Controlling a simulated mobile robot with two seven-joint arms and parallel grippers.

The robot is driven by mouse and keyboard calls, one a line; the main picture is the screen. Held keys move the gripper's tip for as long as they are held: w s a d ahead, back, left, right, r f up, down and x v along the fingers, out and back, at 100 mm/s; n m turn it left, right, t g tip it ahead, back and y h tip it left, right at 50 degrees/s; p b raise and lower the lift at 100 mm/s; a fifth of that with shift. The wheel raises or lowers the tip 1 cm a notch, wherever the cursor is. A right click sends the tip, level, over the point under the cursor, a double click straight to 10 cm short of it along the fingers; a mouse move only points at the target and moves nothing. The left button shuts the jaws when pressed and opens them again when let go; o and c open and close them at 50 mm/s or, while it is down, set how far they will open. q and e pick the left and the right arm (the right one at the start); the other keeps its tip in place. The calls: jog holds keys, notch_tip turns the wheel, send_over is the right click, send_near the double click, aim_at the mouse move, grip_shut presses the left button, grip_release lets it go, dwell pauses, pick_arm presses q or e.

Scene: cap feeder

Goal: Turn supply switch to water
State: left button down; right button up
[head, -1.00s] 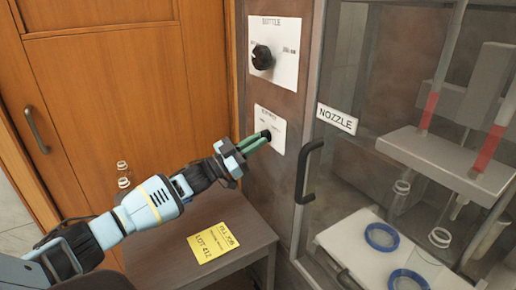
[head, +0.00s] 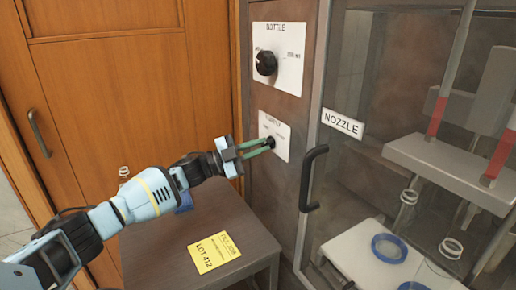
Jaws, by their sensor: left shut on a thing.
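The supply switch (head: 271,142) is a small dark knob on the lower white plate (head: 266,126) of the brown machine panel. The plate's small lettering is too blurred to read. My left gripper (head: 268,146) reaches in from the left with its green fingers shut on the switch. The fingers hide part of the knob, so I cannot tell which way it points. My right gripper is not in view.
A larger black bottle knob (head: 265,62) sits on the plate above. A glass door (head: 345,185) with a black handle (head: 309,178) stands right of the panel. A small table (head: 200,232) below holds a yellow lot card (head: 214,253).

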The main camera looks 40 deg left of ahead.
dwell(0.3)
pick_arm(q)
jog(key=c, duration=1.5)
grip_release()
jog(key=shift+o, duration=0.2)
jog(key=b+v, duration=0.1)
jog(key=v, duration=0.6)
jog(key=shift+s+a, duration=0.25)
jog(key=shift+s, duration=0.05)
jog(key=shift+f, duration=0.2)
